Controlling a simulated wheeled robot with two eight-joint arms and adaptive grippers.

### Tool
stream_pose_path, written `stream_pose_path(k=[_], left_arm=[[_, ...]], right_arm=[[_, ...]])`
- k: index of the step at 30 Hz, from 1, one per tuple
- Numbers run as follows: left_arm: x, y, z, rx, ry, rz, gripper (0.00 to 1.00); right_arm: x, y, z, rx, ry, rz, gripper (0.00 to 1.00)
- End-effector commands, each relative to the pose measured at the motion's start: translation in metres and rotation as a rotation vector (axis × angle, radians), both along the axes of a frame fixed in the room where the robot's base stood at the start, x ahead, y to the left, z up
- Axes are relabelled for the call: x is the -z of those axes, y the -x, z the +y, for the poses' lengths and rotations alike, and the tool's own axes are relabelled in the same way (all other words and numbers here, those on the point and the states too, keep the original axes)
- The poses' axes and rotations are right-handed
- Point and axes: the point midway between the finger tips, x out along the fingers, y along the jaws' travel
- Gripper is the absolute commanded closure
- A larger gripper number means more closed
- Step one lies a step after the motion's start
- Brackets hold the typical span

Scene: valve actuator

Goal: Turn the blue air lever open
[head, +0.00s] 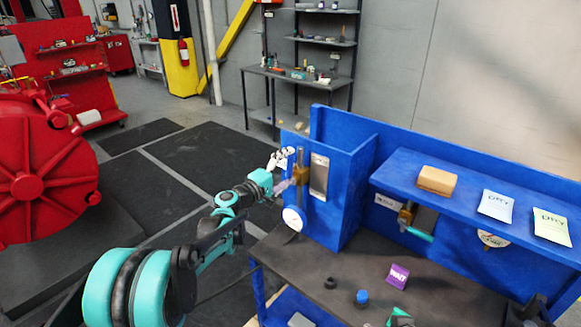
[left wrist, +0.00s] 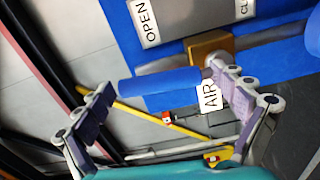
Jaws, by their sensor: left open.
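The blue air lever (left wrist: 160,82) shows in the left wrist view as a blue bar reaching left from the brass valve (left wrist: 208,48). A white AIR tag (left wrist: 210,97) is partly behind a finger. My left gripper (left wrist: 160,98) is open, with one finger on each side of the lever's span; I cannot tell whether either touches it. In the head view my left gripper (head: 277,172) is at the left face of the blue cabinet, beside the brass valve (head: 301,176). The lever is not clear there.
A plate marked OPEN (left wrist: 146,22) lies above the valve. The dark bench top (head: 330,262) holds a purple WAIT block (head: 397,275) and a blue-capped piece (head: 361,297). A shelf (head: 410,172) at right carries a brown block (head: 437,181) and two DRY cards.

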Motion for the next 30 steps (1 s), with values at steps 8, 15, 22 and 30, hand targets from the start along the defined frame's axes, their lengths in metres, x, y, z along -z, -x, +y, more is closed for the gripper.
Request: stream_pose_path(k=[8,15,22,30], left_arm=[[0.0,0.046,0.034,-0.003,0.0,0.0,0.04],[0.0,0.081,0.059,-0.001,0.001,0.0,0.04],[0.0,0.092,0.066,0.001,0.001,0.0,0.04],[0.0,0.092,0.065,0.002,-0.001,0.0,0.04]], right_arm=[[0.0,0.0,0.0,0.0,0.0,0.0,0.6],[0.0,0.0,0.0,0.0,0.0,0.0,0.6],[0.0,0.0,0.0,0.0,0.0,0.0,0.6],[0.0,0.0,0.0,0.0,0.0,0.0,0.6]])
